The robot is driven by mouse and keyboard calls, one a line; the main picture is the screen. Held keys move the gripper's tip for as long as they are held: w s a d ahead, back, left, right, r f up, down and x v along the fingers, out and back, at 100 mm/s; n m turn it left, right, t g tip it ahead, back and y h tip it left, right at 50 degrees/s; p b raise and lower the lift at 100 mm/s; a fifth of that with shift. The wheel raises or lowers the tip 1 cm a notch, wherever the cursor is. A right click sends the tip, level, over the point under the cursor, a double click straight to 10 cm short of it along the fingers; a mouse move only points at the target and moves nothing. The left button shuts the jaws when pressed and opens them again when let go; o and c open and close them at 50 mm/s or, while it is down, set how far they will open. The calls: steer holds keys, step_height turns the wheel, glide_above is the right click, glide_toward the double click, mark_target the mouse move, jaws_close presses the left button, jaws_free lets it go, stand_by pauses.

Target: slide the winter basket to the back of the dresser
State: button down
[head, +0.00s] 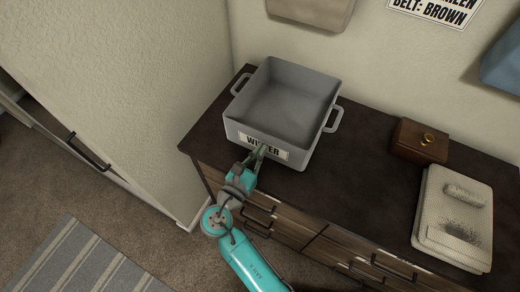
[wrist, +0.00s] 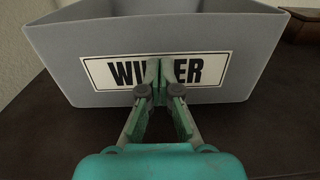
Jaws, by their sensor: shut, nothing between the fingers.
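The winter basket is a grey open bin (head: 315,140) with two side handles and a white label with dark lettering. It stands upright on the dark dresser top (head: 370,140), near the left end, and looks empty. In the wrist view the basket (wrist: 60,60) fills the upper part, its label facing me. My gripper (head: 260,153) is shut and empty, its fingertips at the middle of the label. In the wrist view the gripper tips (wrist: 159,68) cover the middle letters. I cannot tell whether they touch the front wall. The strip of dresser behind the basket is hidden.
A brown wooden box (head: 419,142) with a brass knob and a pale textured cushion-like item (head: 453,218) sit on the right of the dresser. A wall stands behind and to the left. The dresser top between basket and box is clear.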

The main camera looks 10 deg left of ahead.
mark_target(266, 142)
steer(key=shift+w, duration=0.1)
steer(key=shift+x, duration=2)
